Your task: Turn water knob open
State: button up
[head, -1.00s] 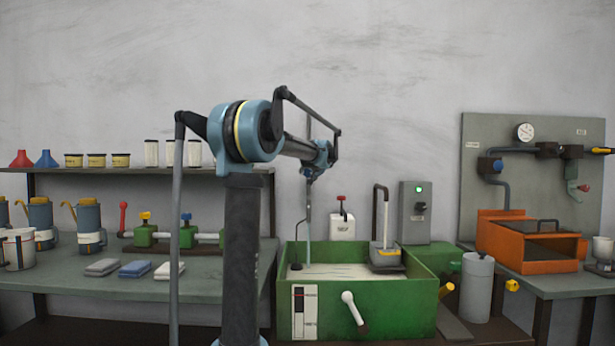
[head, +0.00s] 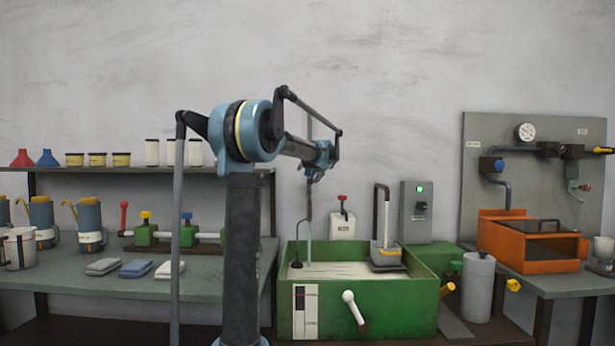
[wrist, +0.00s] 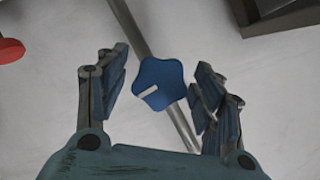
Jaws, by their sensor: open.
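The water knob (wrist: 161,84) is blue, star-shaped, with a pale pointer mark, and sits on a thin grey pipe (wrist: 140,30) in the wrist view. My gripper (wrist: 159,76) is open, with one finger on each side of the knob and a visible gap to both. Nothing is held. In the head view my gripper (head: 319,160) is at the upright pipe (head: 308,225) above the green tank (head: 390,305). The knob there is small and mostly hidden by my gripper, so its depth between the fingers is hard to tell.
A white container with a red knob (head: 342,198) stands behind the tank, and a red part (wrist: 10,50) shows at the wrist view's left. A grey switch box (head: 416,212) with a green light is to the right. The wall above is bare.

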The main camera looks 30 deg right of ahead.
jog(key=shift+s, duration=0.1)
jog(key=v, duration=1.1)
jog(key=shift+s, duration=0.3)
jog(key=shift+a+r, duration=0.1)
jog(key=shift+a, duration=0.1)
